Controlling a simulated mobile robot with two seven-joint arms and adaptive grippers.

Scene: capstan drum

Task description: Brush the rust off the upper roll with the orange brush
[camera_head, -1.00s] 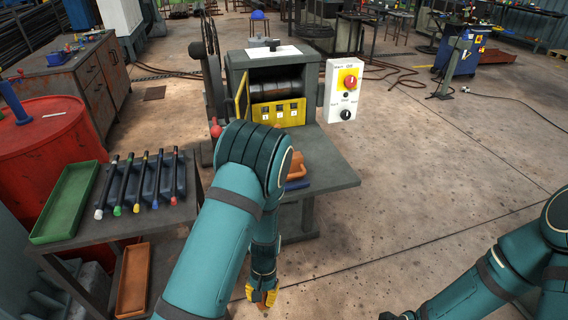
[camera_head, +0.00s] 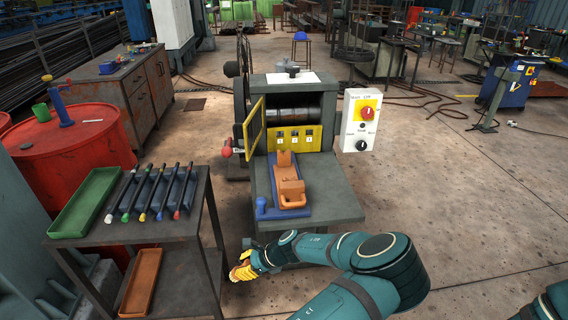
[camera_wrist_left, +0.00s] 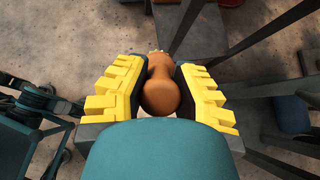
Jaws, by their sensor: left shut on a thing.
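The orange brush (camera_wrist_left: 163,92) is clasped between the two yellow fingers of my left gripper (camera_wrist_left: 160,85), its rounded handle end toward the wrist camera. In the head view my left gripper (camera_head: 241,270) is low, in front of the machine table and beside the left bench, below the tabletops. The brush is hard to make out there. The upper roll (camera_head: 290,102) is a grey metal cylinder lying crosswise in the machine's opening, behind the yellow front panel. Rust on it is too small to judge. My right gripper is out of view.
The machine's table (camera_head: 335,199) carries an orange block (camera_head: 289,188) on a blue plate (camera_head: 266,211). A yellow flap (camera_head: 255,130) stands open at the opening's left. A control box (camera_head: 361,121) stands right. The left bench (camera_head: 160,233) holds a green tray (camera_head: 87,204) and several dark bars.

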